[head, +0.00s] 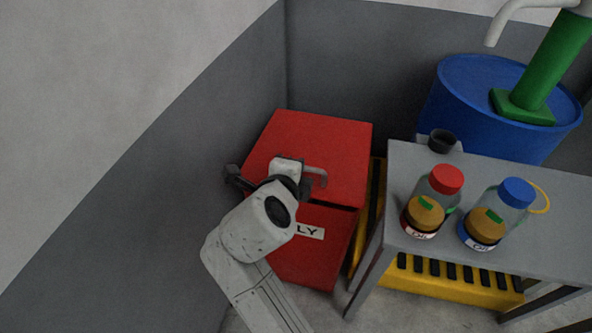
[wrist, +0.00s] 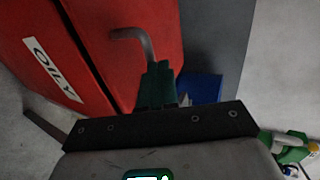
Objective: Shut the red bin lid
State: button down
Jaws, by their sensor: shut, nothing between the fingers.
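The red bin (head: 325,255) stands in the corner, with a white label reading "OILY" (wrist: 52,70) on its front. Its red lid (head: 325,135) lies over the bin's top, with a dark gap along the front edge; I cannot tell whether it is fully seated. A bent grey metal handle (head: 318,172) sits on the lid, and it also shows in the wrist view (wrist: 135,37). My gripper (wrist: 158,72) is shut and empty, its dark green fingers close to the handle; I cannot tell whether they touch. In the head view my wrist hides the fingertips and part of the lid.
A grey table (head: 400,165) stands close to the bin's right, with a red-capped jar (head: 446,180) and a blue-capped jar (head: 517,192) on it. Behind it is a blue drum (head: 455,95) with a green pump (head: 545,75). Grey walls (head: 150,200) rise left and behind.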

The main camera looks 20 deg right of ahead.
jog(key=shift+s+a+f+b, duration=0.1)
jog(key=shift+s+f+b, duration=0.05)
jog(key=shift+f+b, duration=0.55)
jog(key=shift+s+a+f+b, duration=0.1)
jog(key=shift+f+b, duration=0.45)
jog(key=shift+b, duration=0.15)
